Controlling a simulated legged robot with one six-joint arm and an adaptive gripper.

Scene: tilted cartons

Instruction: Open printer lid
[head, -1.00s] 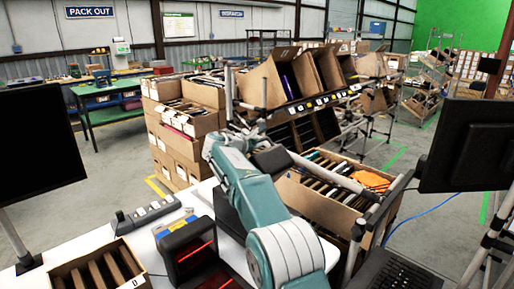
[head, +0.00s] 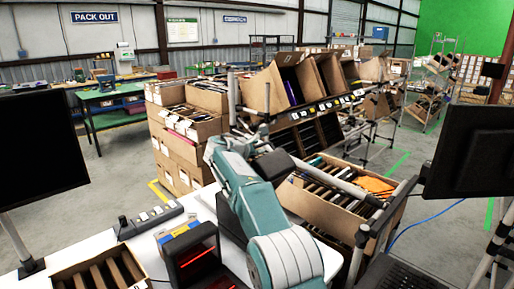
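A black box-like device (head: 190,257) with red glowing lines in its open front stands on the white table, left of my arm; I cannot tell whether it is the printer. Another dark block shows partly behind my arm, and my arm hides much of it. No printer lid can be made out. My teal arm rises from the bottom middle, bends near the front of the cartons and covers part of the table. The fingers of my gripper are not visible.
The white table (head: 115,257) holds a divided carton (head: 92,279) and a grey button strip (head: 150,220). A dark monitor (head: 40,150) stands left, another (head: 474,150) right. An open carton of files (head: 325,215) lies right of my arm, with tilted cartons (head: 268,92) behind.

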